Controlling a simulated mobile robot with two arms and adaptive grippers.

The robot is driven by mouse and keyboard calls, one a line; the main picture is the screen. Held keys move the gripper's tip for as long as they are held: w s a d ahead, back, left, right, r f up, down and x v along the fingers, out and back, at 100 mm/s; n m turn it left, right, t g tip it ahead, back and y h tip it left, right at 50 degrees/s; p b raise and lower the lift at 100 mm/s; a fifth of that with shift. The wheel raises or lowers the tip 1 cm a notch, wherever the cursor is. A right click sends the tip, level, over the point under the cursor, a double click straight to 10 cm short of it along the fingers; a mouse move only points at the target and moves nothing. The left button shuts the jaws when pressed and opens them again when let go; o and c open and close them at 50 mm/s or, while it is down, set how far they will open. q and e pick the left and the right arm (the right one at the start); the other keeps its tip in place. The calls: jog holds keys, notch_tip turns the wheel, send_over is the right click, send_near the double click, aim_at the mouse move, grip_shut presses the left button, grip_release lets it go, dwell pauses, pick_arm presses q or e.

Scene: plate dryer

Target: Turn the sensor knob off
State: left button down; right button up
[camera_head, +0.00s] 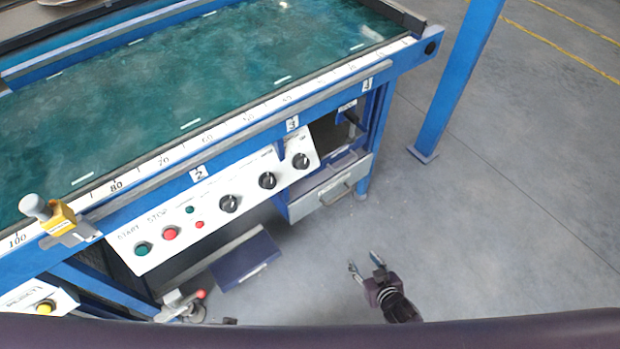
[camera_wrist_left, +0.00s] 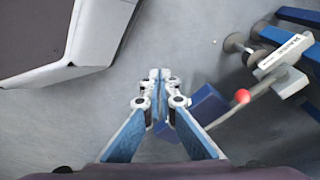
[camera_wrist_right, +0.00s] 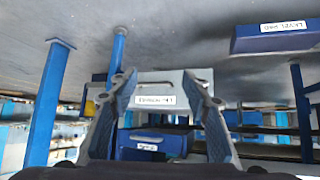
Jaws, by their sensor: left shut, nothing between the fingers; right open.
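A white control panel (camera_head: 218,206) on the front of the blue machine carries three black knobs: left (camera_head: 229,203), middle (camera_head: 267,180) and right (camera_head: 301,160). Their labels are too small to read, so I cannot tell which is the sensor knob. My right gripper (camera_head: 366,264) is open and empty, over the floor to the right of and below the panel; it also shows in the right wrist view (camera_wrist_right: 160,84). My left gripper (camera_wrist_left: 159,76) is shut and empty in the left wrist view, above the floor; the head view does not show it.
A green start button (camera_head: 142,249) and red stop button (camera_head: 170,233) sit left of the knobs. A drawer (camera_head: 335,191) is under the panel's right end. A lever with a red ball (camera_wrist_left: 242,96) is right of my left gripper. The floor (camera_head: 490,230) on the right is clear.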

jog(key=w+a+r+n+t+y+b, duration=0.1)
jog(key=w+a+r+t+y+b, duration=0.25)
jog(key=w+r, duration=0.5)
jog(key=n+t+y+b, duration=0.2)
jog(key=y+b, duration=0.2)
jog(key=b, duration=0.1)
send_near(305, 166)
jog(key=shift+h, duration=0.25)
jog(key=x, duration=0.7)
jog(key=shift+a, duration=0.15)
pick_arm(q)
jog(key=w+r, duration=0.3)
jog(key=r, duration=0.4)
jog(key=w+r+t, duration=0.1)
jog(key=w+r, duration=0.2)
jog(key=r, duration=0.3)
jog(key=shift+w+d+r+b, duration=0.3)
jog(key=shift+w+d+r, duration=0.05)
jog(key=shift+d+r, duration=0.05)
pick_arm(e)
jog(key=shift+w+a, duration=0.35)
jog(key=shift+w, duration=0.2)
jog(key=c, duration=1.1)
jog(key=shift+c, duration=0.3)
